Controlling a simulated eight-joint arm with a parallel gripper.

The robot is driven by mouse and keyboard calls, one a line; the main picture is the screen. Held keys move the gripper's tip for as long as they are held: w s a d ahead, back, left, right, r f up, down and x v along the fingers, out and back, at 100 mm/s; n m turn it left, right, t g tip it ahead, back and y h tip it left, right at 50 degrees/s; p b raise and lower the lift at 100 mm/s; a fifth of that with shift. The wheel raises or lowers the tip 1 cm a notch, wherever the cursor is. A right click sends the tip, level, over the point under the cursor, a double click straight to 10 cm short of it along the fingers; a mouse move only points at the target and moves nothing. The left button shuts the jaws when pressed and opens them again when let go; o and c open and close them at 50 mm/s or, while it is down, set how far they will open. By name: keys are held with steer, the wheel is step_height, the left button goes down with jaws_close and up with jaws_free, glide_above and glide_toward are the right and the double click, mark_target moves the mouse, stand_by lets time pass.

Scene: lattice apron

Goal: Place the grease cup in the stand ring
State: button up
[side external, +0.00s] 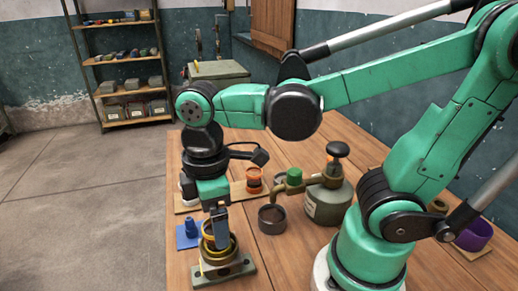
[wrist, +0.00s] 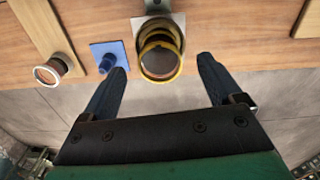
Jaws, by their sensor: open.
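A yellow-rimmed cup (side external: 208,229), which I take for the grease cup, appears to sit in the yellow-brass ring of a stand on a grey-green base plate (side external: 240,268) at the table's front. In the wrist view the cup's round mouth (wrist: 160,64) faces the camera, with more yellow bands and the plate behind it. How deep it sits, I cannot tell. My gripper (side external: 218,226) is just above and around the cup. In the wrist view my gripper (wrist: 162,82) is open, one finger on each side of the cup, with visible gaps.
A blue block with a peg (side external: 187,232) stands close left of the stand. A dark cup (side external: 271,219), a squat grey-green can (side external: 328,204) and an orange cup (side external: 253,180) stand farther back. A purple cup (side external: 474,236) is at far right. Bare table lies right of the stand.

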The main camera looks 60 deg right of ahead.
step_height(320, 180, up, 8)
steer(key=w+d+f+m+t, duration=0.4)
steer(key=d+f+m+t, duration=0.2)
steer(key=m, duration=0.4)
steer(key=shift+w+d+f+t, duration=0.2)
steer(key=shift+d+f+t, duration=0.05)
steer(key=shift+d+t, duration=0.35)
